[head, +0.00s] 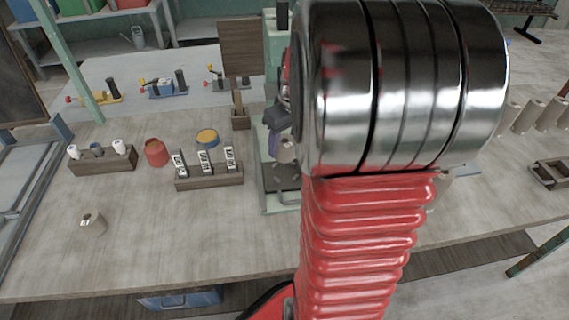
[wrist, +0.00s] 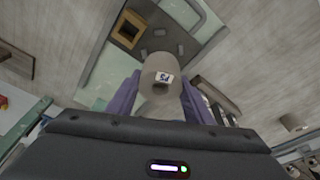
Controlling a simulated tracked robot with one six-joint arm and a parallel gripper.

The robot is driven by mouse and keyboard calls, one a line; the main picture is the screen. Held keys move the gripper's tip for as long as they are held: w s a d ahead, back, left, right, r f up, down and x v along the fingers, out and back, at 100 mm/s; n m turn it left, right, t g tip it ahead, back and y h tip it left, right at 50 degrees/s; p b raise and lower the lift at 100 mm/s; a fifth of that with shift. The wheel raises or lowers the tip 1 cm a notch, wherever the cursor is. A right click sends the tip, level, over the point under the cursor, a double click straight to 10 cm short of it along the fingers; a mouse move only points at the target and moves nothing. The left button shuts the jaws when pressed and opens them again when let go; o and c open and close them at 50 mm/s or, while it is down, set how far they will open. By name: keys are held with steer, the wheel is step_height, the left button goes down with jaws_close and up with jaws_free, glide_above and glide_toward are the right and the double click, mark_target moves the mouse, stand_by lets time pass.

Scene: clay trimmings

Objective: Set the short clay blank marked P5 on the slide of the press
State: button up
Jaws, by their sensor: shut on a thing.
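My gripper (wrist: 160,88) has purple fingers closed on both sides of a short grey clay blank (wrist: 160,70) with a white P5 label. In the head view the blank (head: 286,151) hangs in the gripper (head: 278,138) over the pale green press (head: 268,208). In the wrist view the press's dark slide (wrist: 158,32) lies beyond the blank, with a square wooden frame (wrist: 128,28) on it. The blank looks apart from the slide, but the exact gap cannot be told. My arm hides the right part of the press in the head view.
Several clay pieces stand at far right.

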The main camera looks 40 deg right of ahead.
mark_target(288, 144)
steer(key=shift+s+x, duration=0.2)
steer(key=shift+x, duration=0.65)
steer(key=shift+s+x, duration=0.15)
steer(key=shift+x, duration=0.65)
steer(key=shift+f, duration=0.15)
steer(key=shift+s+x, duration=0.2)
steer(key=shift+x, duration=0.65)
steer(key=shift+s+x, duration=0.2)
steer(key=shift+x, duration=0.7)
steer(key=shift+f, duration=0.3)
steer(key=o, duration=1.3)
steer(key=shift+s+a+f, duration=0.1)
steer(key=shift+a+f, duration=0.05)
steer(key=v, duration=1.2)
steer(key=shift+r, duration=0.35)
